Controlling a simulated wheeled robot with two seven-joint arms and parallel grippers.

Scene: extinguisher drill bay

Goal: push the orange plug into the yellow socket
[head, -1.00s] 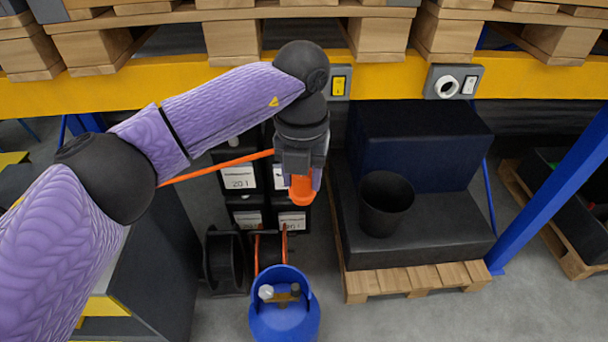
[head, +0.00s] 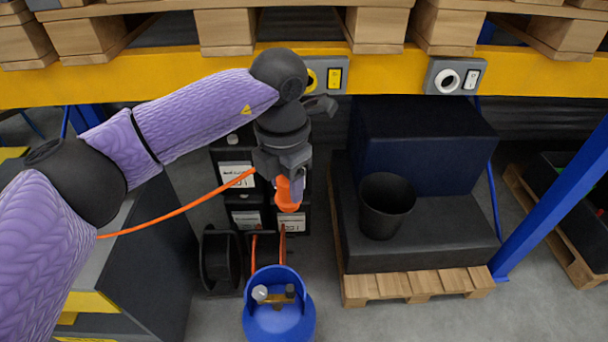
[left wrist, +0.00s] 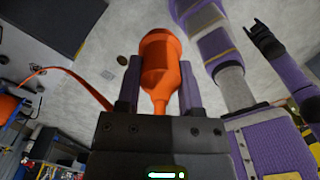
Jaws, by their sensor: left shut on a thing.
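My left gripper (head: 284,172) is shut on the orange plug (head: 290,194), which hangs below it with its wide end down. In the left wrist view, the plug (left wrist: 160,65) sits between the two fingers (left wrist: 157,85). The yellow socket (head: 313,79) is on a grey panel on the yellow beam; my left wrist hides its left part. The plug is below the socket in the picture and apart from it. An orange cable (head: 180,210) runs left from the plug. A dark end of my right arm (left wrist: 264,38) shows in the left wrist view; its jaw state is unclear.
A second panel with a white socket (head: 447,82) is on the beam (head: 395,80) to the right. Below are a black bin (head: 386,206) on dark blocks, labelled black boxes (head: 236,175) and a blue gas cylinder (head: 278,318). Wooden pallets (head: 380,38) lie above the beam.

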